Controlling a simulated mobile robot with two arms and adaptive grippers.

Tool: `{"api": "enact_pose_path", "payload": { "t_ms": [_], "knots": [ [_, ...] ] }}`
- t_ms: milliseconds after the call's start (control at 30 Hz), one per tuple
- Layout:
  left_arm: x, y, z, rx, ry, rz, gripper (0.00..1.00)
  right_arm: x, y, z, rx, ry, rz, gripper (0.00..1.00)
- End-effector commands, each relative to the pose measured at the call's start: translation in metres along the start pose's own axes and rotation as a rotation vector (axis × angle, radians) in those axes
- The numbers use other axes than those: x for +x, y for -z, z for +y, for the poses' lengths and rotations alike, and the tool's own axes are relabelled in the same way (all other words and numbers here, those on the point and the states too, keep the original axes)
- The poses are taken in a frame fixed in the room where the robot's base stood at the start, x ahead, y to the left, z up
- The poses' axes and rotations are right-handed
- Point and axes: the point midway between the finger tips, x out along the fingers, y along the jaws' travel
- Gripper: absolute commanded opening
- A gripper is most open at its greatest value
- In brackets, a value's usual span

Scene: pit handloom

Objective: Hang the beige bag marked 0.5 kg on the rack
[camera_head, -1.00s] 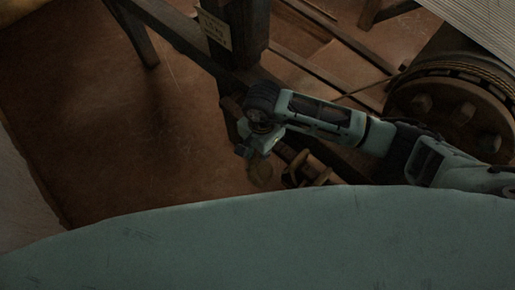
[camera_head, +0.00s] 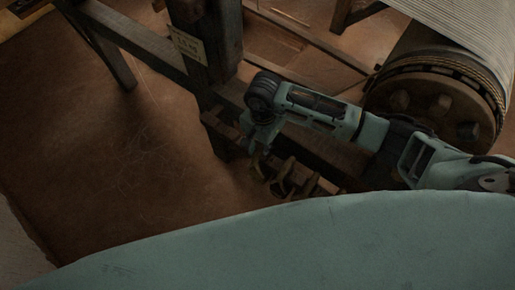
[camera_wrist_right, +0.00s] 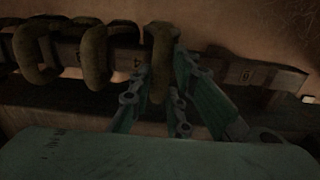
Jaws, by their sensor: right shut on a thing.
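The rack is a dark wooden bar (camera_wrist_right: 215,67) with small marks on its face, and it also shows in the head view (camera_head: 323,184). My right gripper (camera_wrist_right: 157,98) is shut on a dull beige-olive bag (camera_wrist_right: 160,45), a thick looped shape. In the wrist view this bag overlaps the bar; I cannot tell whether it rests on it. Its weight mark cannot be read. In the head view my right gripper (camera_head: 256,146) is at the rack's left part, with the bag dim below it. My left gripper is not in view.
Other looped bags (camera_wrist_right: 95,55) hang on the bar to the left in the wrist view. The bar right of the held bag is bare. A wooden post with a paper label (camera_head: 188,45) stands behind, and a large roller (camera_head: 432,105) is at the right.

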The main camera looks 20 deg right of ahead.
Motion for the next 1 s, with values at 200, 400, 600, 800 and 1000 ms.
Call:
{"api": "enact_pose_path", "payload": {
  "t_ms": [200, 400, 600, 800, 1000],
  "knots": [
    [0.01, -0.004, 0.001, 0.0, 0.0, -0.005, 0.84, 0.009, 0.011, -0.001, 0.0, 0.002, 0.001, 0.0],
    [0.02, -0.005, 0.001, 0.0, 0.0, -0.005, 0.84, 0.019, 0.011, -0.001, 0.0, 0.003, 0.001, 0.0],
    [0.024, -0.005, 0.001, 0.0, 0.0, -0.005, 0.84, 0.023, 0.011, -0.001, 0.0, 0.003, 0.0, 0.0],
    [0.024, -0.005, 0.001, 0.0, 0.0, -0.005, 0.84, 0.023, 0.01, -0.001, 0.0, 0.003, 0.0, 0.0],
    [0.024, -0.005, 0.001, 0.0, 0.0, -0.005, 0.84, 0.023, 0.01, -0.001, 0.0, 0.003, 0.0, 0.0]
  ]
}}
